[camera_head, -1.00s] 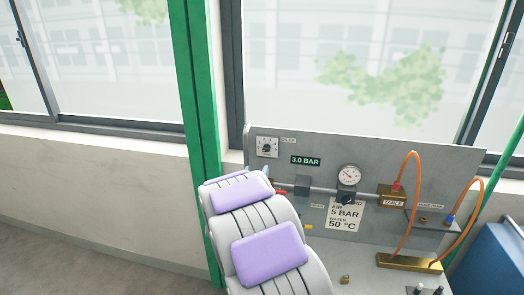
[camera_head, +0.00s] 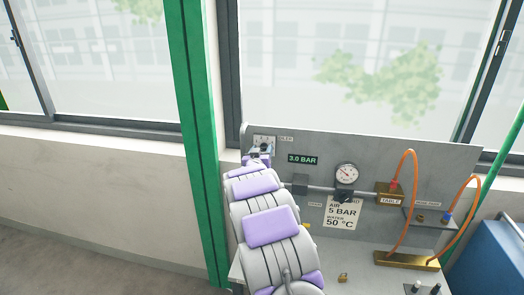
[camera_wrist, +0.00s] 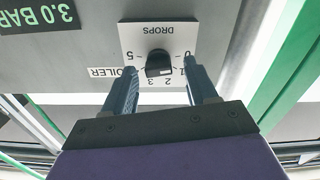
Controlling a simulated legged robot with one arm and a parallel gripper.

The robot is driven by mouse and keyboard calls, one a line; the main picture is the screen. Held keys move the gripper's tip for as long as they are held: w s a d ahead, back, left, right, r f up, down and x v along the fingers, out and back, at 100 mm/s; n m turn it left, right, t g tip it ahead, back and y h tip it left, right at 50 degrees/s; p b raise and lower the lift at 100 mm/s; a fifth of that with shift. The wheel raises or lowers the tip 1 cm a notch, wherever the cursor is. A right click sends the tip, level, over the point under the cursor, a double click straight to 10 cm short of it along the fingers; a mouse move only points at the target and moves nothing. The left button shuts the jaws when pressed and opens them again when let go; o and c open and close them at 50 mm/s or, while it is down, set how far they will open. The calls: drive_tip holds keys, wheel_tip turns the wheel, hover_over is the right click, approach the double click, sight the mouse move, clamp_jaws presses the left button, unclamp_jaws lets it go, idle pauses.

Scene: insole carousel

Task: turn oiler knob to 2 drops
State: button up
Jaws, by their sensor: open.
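The oiler knob (camera_wrist: 159,62) is black and round, on a white dial plate (camera_wrist: 140,40) marked DROPS with numbers from 0 to 5. The wrist view shows it upside down. My gripper (camera_wrist: 161,70) is open, with one dark finger on each side of the knob in that view. I cannot tell whether either finger touches it. The knob's exact setting is too small to read. In the head view my gripper (camera_head: 259,156) is in front of the dial plate (camera_head: 265,138) at the panel's upper left, and the knob is mostly hidden.
The grey panel (camera_head: 430,160) carries a 3.0 BAR display (camera_head: 302,160), a pressure gauge (camera_head: 346,174), and a brass TABLE block (camera_head: 390,195) with orange hoses (camera_head: 402,200). A green post (camera_head: 194,130) stands left of the panel. A blue box (camera_head: 493,220) is at the right.

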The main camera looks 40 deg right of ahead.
drive_tip(key=shift+w+d+f, duration=0.1)
drive_tip(key=shift+w+d, duration=0.25)
drive_tip(key=shift+d, duration=0.1)
drive_tip(key=c, duration=1.1)
